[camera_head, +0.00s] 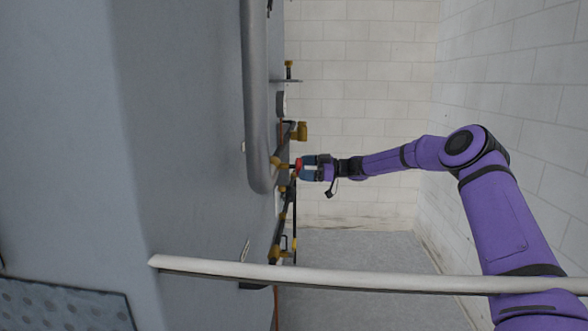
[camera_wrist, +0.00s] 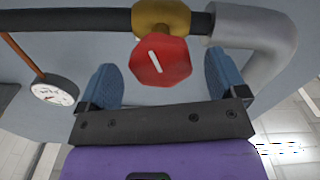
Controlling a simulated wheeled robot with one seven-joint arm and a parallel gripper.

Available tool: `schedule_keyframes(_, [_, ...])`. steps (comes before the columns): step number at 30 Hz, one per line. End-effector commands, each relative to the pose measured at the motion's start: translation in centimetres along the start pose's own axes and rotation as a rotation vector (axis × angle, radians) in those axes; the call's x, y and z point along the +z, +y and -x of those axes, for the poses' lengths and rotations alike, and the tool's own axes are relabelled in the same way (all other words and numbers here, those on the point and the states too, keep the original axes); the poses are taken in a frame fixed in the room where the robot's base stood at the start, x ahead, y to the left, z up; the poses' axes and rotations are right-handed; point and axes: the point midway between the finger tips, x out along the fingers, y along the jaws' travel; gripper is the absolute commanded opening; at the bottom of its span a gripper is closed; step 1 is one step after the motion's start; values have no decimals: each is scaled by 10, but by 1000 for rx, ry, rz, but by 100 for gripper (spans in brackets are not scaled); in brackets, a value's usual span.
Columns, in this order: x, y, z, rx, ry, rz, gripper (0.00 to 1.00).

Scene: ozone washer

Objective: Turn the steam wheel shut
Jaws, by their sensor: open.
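The steam wheel (camera_wrist: 160,62) is a red octagonal handwheel with a white bar mark on its face. It sits on a brass valve body (camera_wrist: 160,16) in the dark pipe. In the head view the red wheel (camera_head: 298,164) is a small patch at the fingertips. My gripper (camera_wrist: 163,75) is open, with one blue finger on each side of the wheel. In the wrist view a gap shows between each finger and the wheel. In the head view my gripper (camera_head: 306,168) reaches in from the right, and its fingers partly cover the wheel.
A round gauge (camera_wrist: 54,90) is left of the wheel, and a thick grey pipe bend (camera_wrist: 262,40) is close on the right. Other brass fittings (camera_head: 301,131) line the machine's side. A pale rail (camera_head: 350,279) crosses low in the head view. Floor (camera_head: 360,255) is clear.

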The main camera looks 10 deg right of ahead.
Motion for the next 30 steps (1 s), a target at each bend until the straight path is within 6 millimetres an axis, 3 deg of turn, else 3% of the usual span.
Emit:
schedule_keyframes(3, [0,0,-19,0,0,0,91])
schedule_keyframes(9, [0,0,-38,-1,0,0,91])
schedule_keyframes(20, [0,0,-41,1,0,0,91])
schedule_keyframes(27, [0,0,-41,1,0,0,41])
schedule_keyframes(30, [0,0,-41,1,0,-1,41])
